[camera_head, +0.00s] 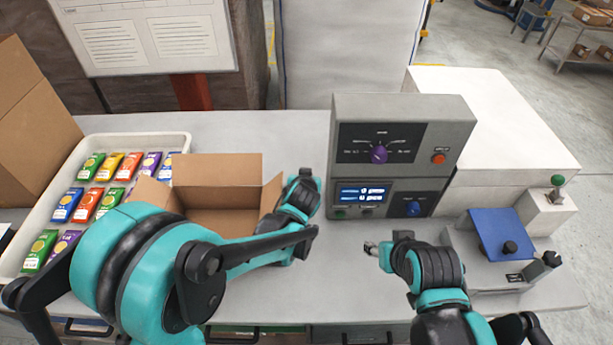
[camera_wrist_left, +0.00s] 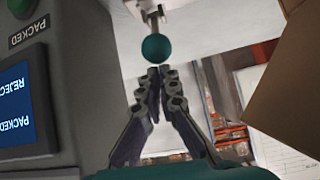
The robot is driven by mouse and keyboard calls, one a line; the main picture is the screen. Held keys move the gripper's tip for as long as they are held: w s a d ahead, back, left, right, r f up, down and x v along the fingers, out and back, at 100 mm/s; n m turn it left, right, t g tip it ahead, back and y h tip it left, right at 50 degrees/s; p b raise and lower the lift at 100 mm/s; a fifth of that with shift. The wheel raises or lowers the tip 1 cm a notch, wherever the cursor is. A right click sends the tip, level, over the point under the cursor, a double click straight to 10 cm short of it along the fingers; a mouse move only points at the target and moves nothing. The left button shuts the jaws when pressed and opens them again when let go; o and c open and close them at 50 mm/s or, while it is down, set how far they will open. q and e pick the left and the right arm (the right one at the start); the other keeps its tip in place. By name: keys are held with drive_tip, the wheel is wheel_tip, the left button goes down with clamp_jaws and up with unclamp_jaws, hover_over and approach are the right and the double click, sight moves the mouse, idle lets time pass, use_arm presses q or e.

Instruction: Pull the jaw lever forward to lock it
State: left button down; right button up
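A teal ball knob (camera_wrist_left: 157,47) on a short metal stem, which looks like the jaw lever, shows in the left wrist view. In the head view I cannot make it out; my left gripper (camera_head: 306,176) covers that spot beside the grey control box. In the left wrist view my left gripper (camera_wrist_left: 157,72) has its fingers together with nothing between them, tips just short of the knob; contact is not clear. My right gripper (camera_head: 374,248) hovers over the bench front, right of centre; its finger opening is too small to tell.
The grey control box (camera_head: 399,108) with its purple dial stands right of my left gripper. An open carton (camera_head: 216,168) is close on its left. A tray (camera_head: 118,141) of coloured packets lies further left. A blue plate (camera_head: 492,224) and a green-knobbed lever (camera_head: 557,181) are right.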

use_arm(q)
drive_tip(key=r, duration=0.1)
drive_tip(key=r+p, duration=0.1)
drive_tip(key=r, duration=0.1)
drive_tip(key=shift+w+d+r+p, duration=0.25)
drive_tip(key=shift+w+p, duration=0.1)
drive_tip(key=s+r+p, duration=0.1)
drive_tip(key=s, duration=0.7)
drive_tip(key=shift+s+a+r, duration=0.25)
drive_tip(key=shift+r, duration=0.15)
drive_tip(key=shift+f, duration=0.1)
